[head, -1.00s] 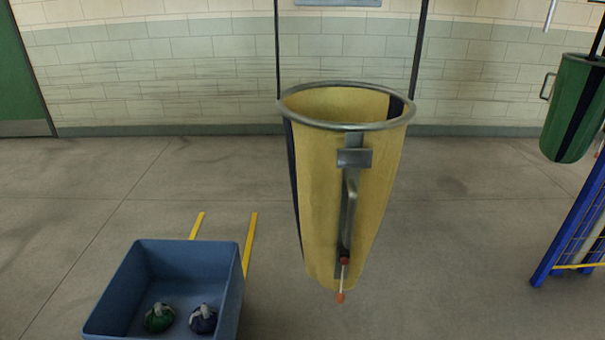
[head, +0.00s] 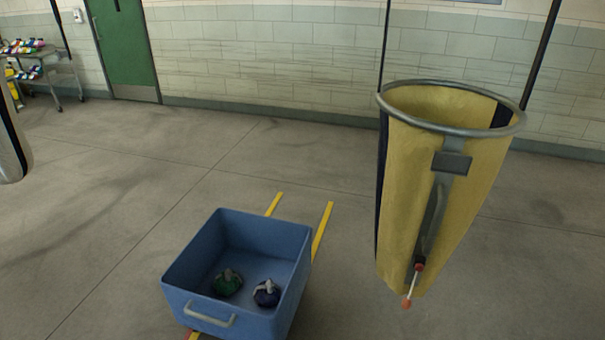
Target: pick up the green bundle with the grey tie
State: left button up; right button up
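The green bundle (head: 227,283) with a grey tie on top lies on the floor of a blue bin (head: 190,262), left of a dark blue bundle (head: 267,293) that also has a grey tie. The two bundles lie close together with a small gap. Neither of my grippers is in the head view.
A yellow sling bag (head: 420,190) with a metal rim hangs right of the bin, its handle and red-tipped pin facing me. Yellow floor strips (head: 322,232) run behind the bin. A cart (head: 45,65) with colourful bundles stands far left. Floor left of the bin is clear.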

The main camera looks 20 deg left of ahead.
aim_at(228, 281)
jog(key=u, duration=1.15)
jog(key=i+j+z, duration=0.1)
jog(key=z, duration=0.4)
jog(key=j+z, duration=0.2)
jog(key=z, duration=0.3)
jog(key=i+j+z, duration=0.15)
jog(key=j+z, duration=0.15)
jog(key=j, duration=0.55)
jog(key=i+j+z, duration=0.1)
jog(key=j+z, duration=0.25)
jog(key=j, duration=1.5)
